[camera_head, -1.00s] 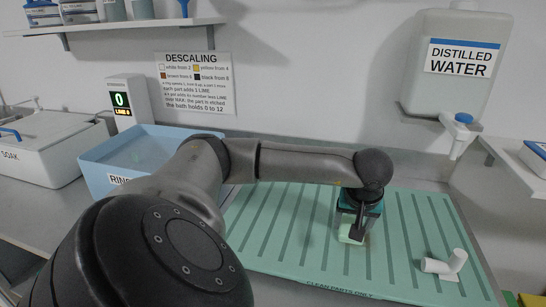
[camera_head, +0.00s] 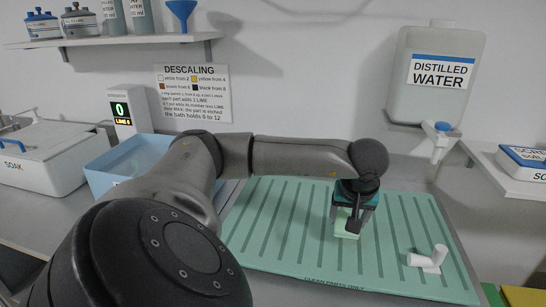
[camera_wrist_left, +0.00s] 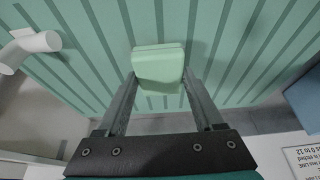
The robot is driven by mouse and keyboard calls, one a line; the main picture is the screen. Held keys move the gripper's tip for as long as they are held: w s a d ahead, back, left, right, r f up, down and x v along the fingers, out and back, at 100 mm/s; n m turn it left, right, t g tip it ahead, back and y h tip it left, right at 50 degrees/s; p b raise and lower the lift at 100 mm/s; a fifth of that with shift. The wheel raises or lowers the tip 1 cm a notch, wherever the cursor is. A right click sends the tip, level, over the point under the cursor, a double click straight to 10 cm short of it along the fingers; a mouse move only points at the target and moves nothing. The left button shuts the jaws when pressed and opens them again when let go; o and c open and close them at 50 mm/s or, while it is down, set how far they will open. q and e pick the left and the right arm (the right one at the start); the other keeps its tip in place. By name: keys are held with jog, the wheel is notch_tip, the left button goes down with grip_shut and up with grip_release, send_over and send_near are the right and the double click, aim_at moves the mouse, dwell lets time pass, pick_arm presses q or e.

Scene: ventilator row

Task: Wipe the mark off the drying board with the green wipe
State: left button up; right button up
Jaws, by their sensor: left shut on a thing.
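The green drying board (camera_head: 285,235) is a ribbed mat on the counter, labelled CLEAN PARTS ONLY along its front edge. My left gripper (camera_head: 348,225) points down over the board, right of its middle. It is shut on the pale green wipe (camera_head: 345,234), which is at the board's surface; whether it presses on it I cannot tell. In the left wrist view the wipe (camera_wrist_left: 158,66) sits as a folded block between the two fingers, against the ribs. I see no mark on the visible part of the board; the wipe and gripper cover some of it. My right gripper is not in view.
A white elbow-shaped pipe piece (camera_head: 428,260) lies on the board's right part. A blue rinse tub (camera_head: 112,172) and a white SOAK box (camera_head: 45,165) stand at left. A distilled water container (camera_head: 437,95) with a tap hangs behind at right.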

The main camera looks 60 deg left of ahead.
pick_arm(q)
jog(key=shift+r+p, duration=0.75)
jog(key=shift+r, duration=0.55)
